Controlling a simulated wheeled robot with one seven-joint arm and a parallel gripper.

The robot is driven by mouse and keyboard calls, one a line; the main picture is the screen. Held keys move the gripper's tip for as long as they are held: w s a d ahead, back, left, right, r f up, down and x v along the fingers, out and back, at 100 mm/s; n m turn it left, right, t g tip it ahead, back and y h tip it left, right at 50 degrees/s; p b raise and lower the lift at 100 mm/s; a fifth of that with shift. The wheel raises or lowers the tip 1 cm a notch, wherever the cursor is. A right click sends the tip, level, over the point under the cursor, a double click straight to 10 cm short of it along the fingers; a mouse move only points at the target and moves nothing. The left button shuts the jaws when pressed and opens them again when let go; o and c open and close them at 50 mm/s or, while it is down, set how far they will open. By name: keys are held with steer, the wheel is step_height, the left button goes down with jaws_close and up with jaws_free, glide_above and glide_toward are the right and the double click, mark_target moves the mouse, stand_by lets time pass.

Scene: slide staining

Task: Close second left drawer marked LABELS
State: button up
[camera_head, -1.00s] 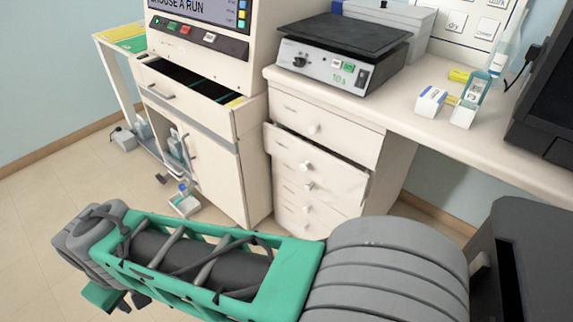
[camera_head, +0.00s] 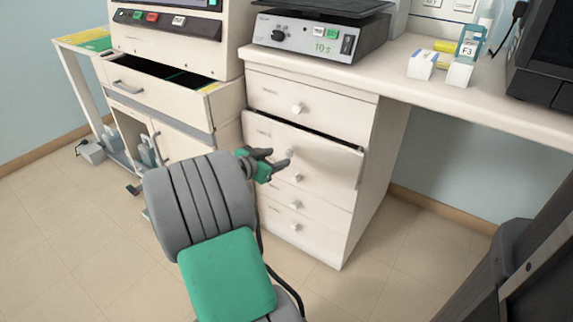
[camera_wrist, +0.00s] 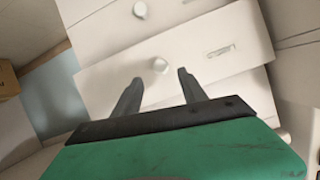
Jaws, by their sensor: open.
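The second drawer down (camera_head: 330,158) of the white drawer stack stands out slightly, with a dark gap along its top edge. Its label is too small to read. Its round white knob (camera_wrist: 160,66) shows ahead of and between my fingertips in the wrist view. My gripper (camera_head: 280,162) is open and empty in front of the left part of this drawer. In the wrist view, the gripper (camera_wrist: 159,79) has its two dark fingers spread and pointing at the drawer face. I cannot tell whether the fingertips touch the front.
The top drawer (camera_head: 330,105) and lower drawers (camera_head: 315,227) look shut. A wider drawer (camera_head: 165,100) in the machine cabinet on the left stands open. A hot plate device (camera_head: 310,38) sits on the counter above. The floor right of the stack is clear.

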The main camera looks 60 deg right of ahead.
mark_target(287, 154)
steer(key=b+x, duration=0.1)
steer(key=x, duration=0.5)
steer(key=shift+d+f+b, duration=0.1)
steer(key=shift+d+b, duration=0.25)
jaws_close()
stand_by(1.0)
